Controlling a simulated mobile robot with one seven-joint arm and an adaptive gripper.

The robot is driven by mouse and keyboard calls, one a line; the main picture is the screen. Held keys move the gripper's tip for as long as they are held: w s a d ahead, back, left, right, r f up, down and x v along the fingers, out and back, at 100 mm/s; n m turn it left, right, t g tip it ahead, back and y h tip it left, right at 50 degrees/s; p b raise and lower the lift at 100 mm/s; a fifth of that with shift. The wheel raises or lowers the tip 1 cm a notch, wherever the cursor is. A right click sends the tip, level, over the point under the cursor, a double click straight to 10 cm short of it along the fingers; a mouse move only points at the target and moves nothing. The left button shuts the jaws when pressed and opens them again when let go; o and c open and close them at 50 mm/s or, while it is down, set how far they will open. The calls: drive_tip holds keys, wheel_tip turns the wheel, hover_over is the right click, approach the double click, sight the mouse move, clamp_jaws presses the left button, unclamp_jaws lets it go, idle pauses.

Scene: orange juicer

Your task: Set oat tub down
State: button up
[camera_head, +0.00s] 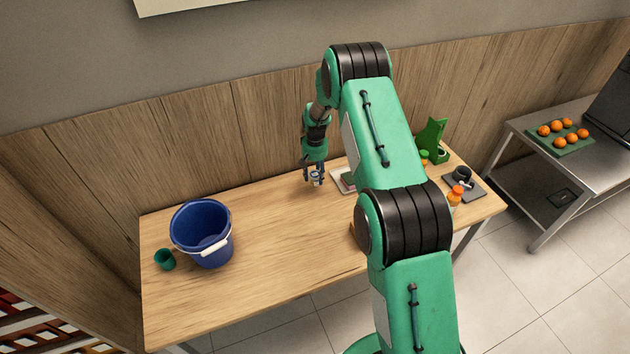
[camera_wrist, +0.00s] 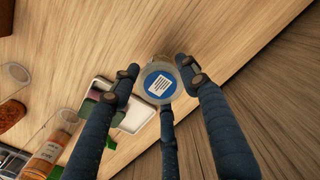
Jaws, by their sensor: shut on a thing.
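The oat tub (camera_wrist: 159,84) shows from above in the wrist view, with a round blue lid that bears a white label. My gripper (camera_wrist: 162,88) is shut on it, with dark blue fingers around its rim. In the head view my gripper (camera_head: 314,176) is low over the back middle of the wooden table (camera_head: 280,235). Only a small pale part of the tub (camera_head: 316,178) shows there between the fingers. I cannot tell whether the tub's base touches the table.
A white tray (camera_head: 338,180) lies just right of my gripper, partly behind my arm. A blue bucket (camera_head: 190,240) and a green cup (camera_head: 165,259) stand at the left. The table between bucket and gripper is clear.

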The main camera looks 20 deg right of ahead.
sight(315, 180)
drive_tip(key=shift+f, duration=1.55)
drive_tip(key=shift+f, duration=0.2)
drive_tip(key=o, duration=1.2)
drive_tip(key=shift+c, duration=0.2)
drive_tip(key=shift+r, duration=0.1)
wheel_tip(315, 180, up, 12)
drive_tip(key=shift+r+p, duration=0.1)
drive_tip(key=shift+p, duration=0.25)
